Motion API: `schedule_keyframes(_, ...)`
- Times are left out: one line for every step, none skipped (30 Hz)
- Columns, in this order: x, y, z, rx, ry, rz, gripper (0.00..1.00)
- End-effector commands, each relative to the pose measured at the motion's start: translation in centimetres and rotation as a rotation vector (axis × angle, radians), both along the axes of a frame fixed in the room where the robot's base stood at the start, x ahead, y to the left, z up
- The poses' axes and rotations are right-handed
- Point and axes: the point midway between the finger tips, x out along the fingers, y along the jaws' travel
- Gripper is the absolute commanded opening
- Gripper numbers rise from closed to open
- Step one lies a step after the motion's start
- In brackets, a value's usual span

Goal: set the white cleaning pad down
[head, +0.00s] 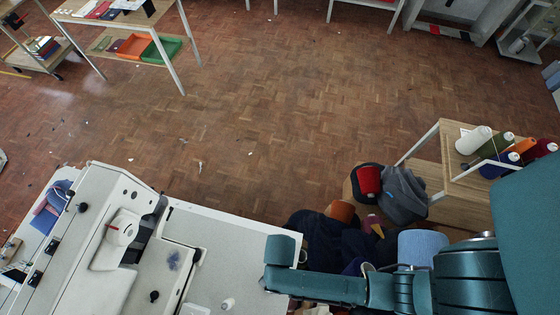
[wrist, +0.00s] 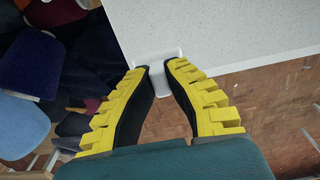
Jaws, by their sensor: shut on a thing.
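The white cleaning pad (wrist: 158,78) shows in the wrist view as a small pale piece between my fingertips, partly covered by the fingers. My gripper (wrist: 161,66) has yellow-ribbed fingers with dark inner faces, and its tips are closed on the pad. The pad is at the edge of a white speckled tabletop (wrist: 225,30); I cannot tell whether it touches the top. In the head view my gripper and the pad cannot be made out; my teal arm reaches in from the lower right, over the right end of the white tabletop (head: 225,240).
A pale sewing machine (head: 115,240) stands left on the table, with a small white cylinder (head: 228,303) nearby. Dark cloth (head: 325,240) is heaped right of the table. A shelf (head: 465,190) holds several thread cones. Open parquet floor (head: 260,110) lies beyond.

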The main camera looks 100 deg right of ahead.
Motion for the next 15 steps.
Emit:
schedule_keyframes(0.0,0.1,-1.1,0.001,0.003,0.002,0.0)
schedule_keyframes(0.0,0.1,-1.9,0.001,0.004,0.002,0.0)
schedule_keyframes(0.0,0.0,-2.9,0.001,0.004,0.001,0.0)
schedule_keyframes(0.0,0.0,-3.6,0.001,0.004,0.001,0.0)
schedule_keyframes(0.1,0.0,-4.2,0.001,0.003,0.001,0.0)
schedule_keyframes(0.0,0.0,-4.8,0.001,0.004,0.001,0.0)
schedule_keyframes(0.1,0.0,-5.2,0.001,0.002,0.001,0.0)
schedule_keyframes(0.1,0.0,-5.6,0.001,0.002,0.001,0.0)
schedule_keyframes(0.1,0.0,-6.2,0.001,0.003,0.001,0.0)
schedule_keyframes(0.1,0.0,-6.7,0.001,0.003,0.001,0.0)
schedule_keyframes(0.1,0.0,-7.3,0.001,0.003,0.0,0.0)
schedule_keyframes(0.1,0.0,-8.0,0.001,0.003,0.0,0.0)
schedule_keyframes(0.1,0.0,-8.5,0.001,0.004,0.0,0.0)
schedule_keyframes(0.1,0.0,-8.9,0.001,0.003,0.0,0.0)
schedule_keyframes(0.1,0.0,-9.3,0.001,0.002,0.0,0.0)
